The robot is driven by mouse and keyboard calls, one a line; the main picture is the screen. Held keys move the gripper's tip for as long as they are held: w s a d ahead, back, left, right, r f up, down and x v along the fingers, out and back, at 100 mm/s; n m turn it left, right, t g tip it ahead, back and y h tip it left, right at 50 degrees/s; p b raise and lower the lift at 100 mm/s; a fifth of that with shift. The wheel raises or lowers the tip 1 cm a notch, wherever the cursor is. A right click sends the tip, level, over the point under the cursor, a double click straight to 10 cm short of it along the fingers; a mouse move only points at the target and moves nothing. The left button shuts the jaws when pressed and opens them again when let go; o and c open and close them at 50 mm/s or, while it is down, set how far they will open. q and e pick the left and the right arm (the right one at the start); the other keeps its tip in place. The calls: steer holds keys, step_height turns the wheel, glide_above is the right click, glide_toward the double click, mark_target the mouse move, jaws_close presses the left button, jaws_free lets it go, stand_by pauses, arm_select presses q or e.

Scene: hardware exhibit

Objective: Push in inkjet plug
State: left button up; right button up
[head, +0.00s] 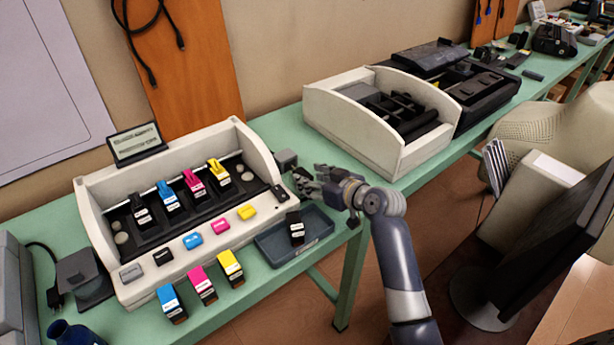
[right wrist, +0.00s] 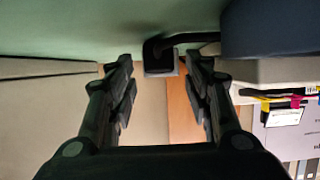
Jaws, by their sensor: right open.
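The white inkjet printer exhibit (head: 262,150) stands on the green table with its cartridge bay open. A dark grey block that looks like the inkjet plug (head: 286,160) is beside its right end. In the right wrist view the plug (right wrist: 160,62) shows between and beyond the fingertips, with a black cable (right wrist: 185,39) running to the right. I cannot tell how far in it sits. My right gripper (head: 304,180) is open and empty at the printer's right side, near the plug; it also shows open in the right wrist view (right wrist: 158,80). My left gripper is not in view.
A blue-grey tray (head: 268,248) with a black cartridge (head: 295,227) lies in front of the printer's right end. Several coloured cartridges stand at the table's front edge. A second white printer body (head: 340,130) stands farther right. Some bare green table lies between the printers.

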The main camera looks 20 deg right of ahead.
mark_target(298, 169)
steer(key=shift+w+a+f, duration=0.15)
steer(key=shift+w+f, duration=0.05)
steer(key=shift+w, duration=0.3)
steer(key=shift+w+a+f, duration=0.2)
steer(key=shift+w+f, duration=0.05)
steer(key=shift+w, duration=0.3)
jaws_close()
steer(key=shift+w+r, duration=0.1)
steer(key=shift+w, duration=0.05)
steer(key=w, duration=0.1)
steer(key=w+a, duration=0.1)
steer(key=shift+w, duration=0.4)
steer(key=shift+r, duration=0.15)
steer(key=shift+c, duration=1)
jaws_free()
steer(key=shift+o, duration=1)
steer(key=shift+w+a+f, duration=0.15)
steer(key=shift+f, duration=0.05)
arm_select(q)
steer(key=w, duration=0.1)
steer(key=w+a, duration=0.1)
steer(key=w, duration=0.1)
